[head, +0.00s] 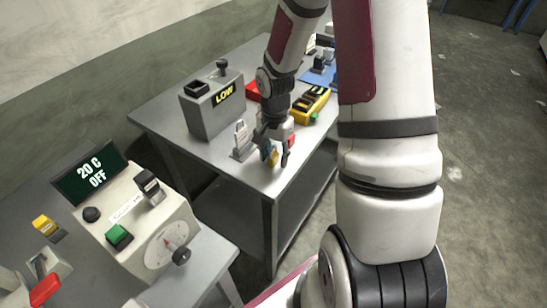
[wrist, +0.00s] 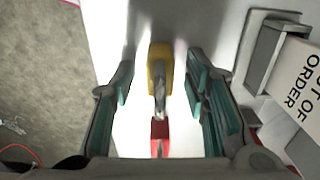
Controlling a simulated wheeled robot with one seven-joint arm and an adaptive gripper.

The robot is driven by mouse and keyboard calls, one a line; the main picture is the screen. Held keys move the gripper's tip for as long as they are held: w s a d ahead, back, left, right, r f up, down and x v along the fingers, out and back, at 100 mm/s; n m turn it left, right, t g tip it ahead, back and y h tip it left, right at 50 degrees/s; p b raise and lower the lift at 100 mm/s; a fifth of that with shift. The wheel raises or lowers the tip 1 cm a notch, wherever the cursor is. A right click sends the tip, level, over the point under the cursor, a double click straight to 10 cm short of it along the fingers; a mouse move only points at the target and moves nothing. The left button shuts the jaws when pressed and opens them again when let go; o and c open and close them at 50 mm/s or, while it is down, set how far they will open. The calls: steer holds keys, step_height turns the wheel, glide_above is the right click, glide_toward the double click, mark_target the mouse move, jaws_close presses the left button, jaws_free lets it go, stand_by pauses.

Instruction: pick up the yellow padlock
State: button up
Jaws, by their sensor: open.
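The yellow padlock (wrist: 160,68) lies in the wrist view between the two open fingers, with a grey metal shackle running down from its yellow body. In the head view only a small yellow part of the padlock (head: 273,158) shows beside the fingers. My gripper (head: 275,154) is open, over the near end of the grey table. In the wrist view its teal-padded fingers (wrist: 160,92) stand on both sides of the padlock, with a gap at each side. A red object (wrist: 160,130) sits just below the shackle; I cannot tell whether they touch.
An "out of order" sign (wrist: 295,85) in a grey holder stands right of the fingers. A grey box marked LOW (head: 212,105) and a yellow control box (head: 310,104) stand farther back on the table (head: 190,148). A white dial unit (head: 140,220) is at lower left.

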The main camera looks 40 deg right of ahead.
jaws_close()
steer(key=shift+r, duration=0.1)
stand_by(0.3)
